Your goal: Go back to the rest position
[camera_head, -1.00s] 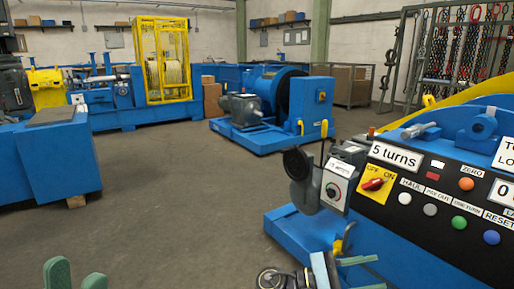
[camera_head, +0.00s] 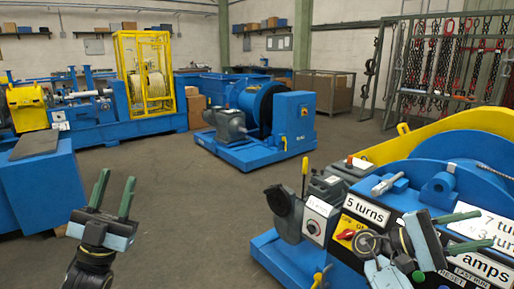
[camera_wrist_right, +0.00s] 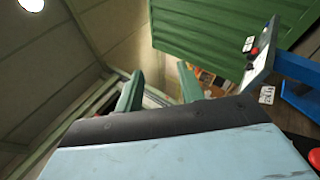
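My left gripper (camera_head: 117,178) is raised at the lower left of the head view. Its two green fingers point up and stand apart with nothing between them. My right gripper (camera_head: 478,230) is at the lower right, in front of the blue machine's control panel (camera_head: 372,231), and hides part of its knobs and labels. Its fingers point to the right and are apart. In the right wrist view the same gripper (camera_wrist_right: 159,82) has an empty gap between its green fingers.
A blue machine (camera_head: 281,243) with a yellow guard (camera_head: 425,138) fills the right side. A blue block (camera_head: 45,185) stands at the left. Another blue machine (camera_head: 240,152) is in the middle distance. Grey floor (camera_head: 190,225) between them is clear.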

